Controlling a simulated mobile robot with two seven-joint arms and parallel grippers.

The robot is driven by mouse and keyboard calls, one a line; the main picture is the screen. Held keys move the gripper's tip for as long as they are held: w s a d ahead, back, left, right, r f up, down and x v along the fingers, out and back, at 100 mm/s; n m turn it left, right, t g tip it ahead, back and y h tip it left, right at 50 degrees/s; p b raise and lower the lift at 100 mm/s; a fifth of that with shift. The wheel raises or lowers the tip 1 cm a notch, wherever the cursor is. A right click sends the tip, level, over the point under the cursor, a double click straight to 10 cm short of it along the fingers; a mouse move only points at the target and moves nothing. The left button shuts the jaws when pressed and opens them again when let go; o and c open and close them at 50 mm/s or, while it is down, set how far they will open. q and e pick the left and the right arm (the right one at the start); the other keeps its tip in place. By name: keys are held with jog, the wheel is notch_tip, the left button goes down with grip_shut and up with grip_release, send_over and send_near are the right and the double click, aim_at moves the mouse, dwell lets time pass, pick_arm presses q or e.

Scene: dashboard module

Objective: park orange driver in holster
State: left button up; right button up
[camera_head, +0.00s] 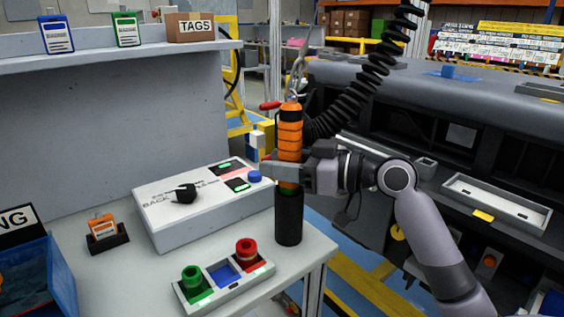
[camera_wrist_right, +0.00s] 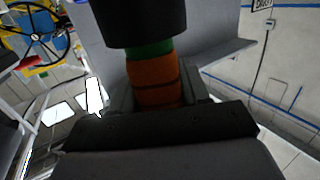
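The orange driver (camera_head: 290,134) is upright, hanging from a metal hook and a black coiled cord at its top. My right gripper (camera_head: 288,172) is shut around its lower orange body, coming in from the right. Directly below is a black cylindrical holster (camera_head: 289,218) at the table's right edge. A green band shows between the orange body and the holster, and the driver's lower end is hidden there. The right wrist view shows the orange driver (camera_wrist_right: 154,82) between the fingers, in line with the wider black holster (camera_wrist_right: 140,20). My left gripper is not in view.
A white box (camera_head: 195,215) with a black knob and a blue button stands left of the holster. A tray (camera_head: 225,285) with a green and a red piece sits in front. The dark dashboard module (camera_head: 450,110) is behind my right arm.

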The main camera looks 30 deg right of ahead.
jog(key=o, duration=0.4)
jog(key=shift+o, duration=0.2)
